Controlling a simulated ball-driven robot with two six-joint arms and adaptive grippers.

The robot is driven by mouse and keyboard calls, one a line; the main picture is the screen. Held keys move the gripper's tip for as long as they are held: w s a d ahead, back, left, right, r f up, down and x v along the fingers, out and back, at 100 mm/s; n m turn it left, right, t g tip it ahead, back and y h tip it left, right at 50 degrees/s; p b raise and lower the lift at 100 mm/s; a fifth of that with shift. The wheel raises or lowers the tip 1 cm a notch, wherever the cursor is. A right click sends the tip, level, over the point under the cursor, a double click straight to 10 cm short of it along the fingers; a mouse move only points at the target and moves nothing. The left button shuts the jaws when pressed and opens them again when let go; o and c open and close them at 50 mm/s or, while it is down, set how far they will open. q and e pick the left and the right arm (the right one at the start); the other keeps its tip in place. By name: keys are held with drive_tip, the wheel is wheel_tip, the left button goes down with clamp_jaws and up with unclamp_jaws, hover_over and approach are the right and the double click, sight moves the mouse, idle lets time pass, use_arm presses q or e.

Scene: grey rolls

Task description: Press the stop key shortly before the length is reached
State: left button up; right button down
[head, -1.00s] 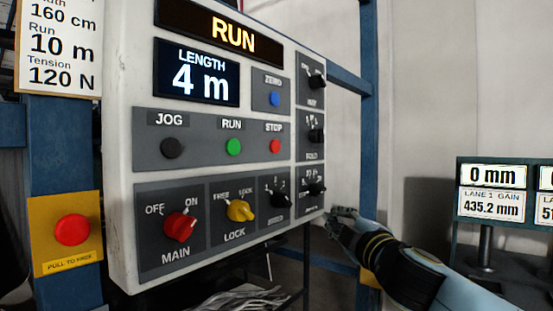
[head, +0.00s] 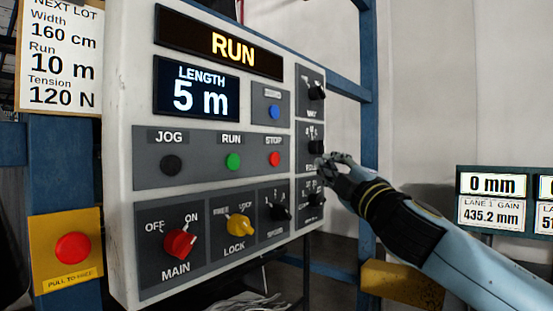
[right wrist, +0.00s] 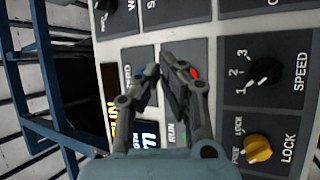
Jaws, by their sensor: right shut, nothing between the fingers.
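The red STOP key (head: 275,159) sits at the right end of the JOG and RUN key row on the white control panel (head: 121,200). The length display (head: 197,92) reads 5 m and the banner above it (head: 220,46) reads RUN. A card (head: 60,60) gives the run as 10 m. My right gripper (head: 323,166) is shut and empty, in front of the panel's right edge, right of the STOP key and apart from it. In the right wrist view the STOP key (right wrist: 195,73) shows partly behind a finger. My left gripper is not in view.
The green RUN key (head: 233,161), black JOG key (head: 171,165) and blue ZERO key (head: 274,112) are near STOP. Below are the red MAIN knob (head: 180,243) and yellow LOCK knob (head: 239,225). A red emergency button (head: 73,248) is at left. Gauges (head: 492,184) stand at right.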

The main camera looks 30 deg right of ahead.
sight(275, 159)
drive_tip(key=w+a+p, duration=0.3)
drive_tip(key=w, duration=0.4)
drive_tip(key=shift+w+a, duration=0.15)
drive_tip(key=shift+w, duration=0.2)
drive_tip(key=shift+w, duration=0.1)
idle(1.1)
drive_tip(key=shift+w+a, duration=0.15)
drive_tip(key=shift+w, duration=0.15)
drive_tip(key=shift+w+a, duration=0.15)
drive_tip(key=shift+w, duration=0.2)
idle(0.8)
drive_tip(key=shift+s, duration=0.1)
drive_tip(key=shift+s+d, duration=0.3)
drive_tip(key=shift+s, duration=0.4)
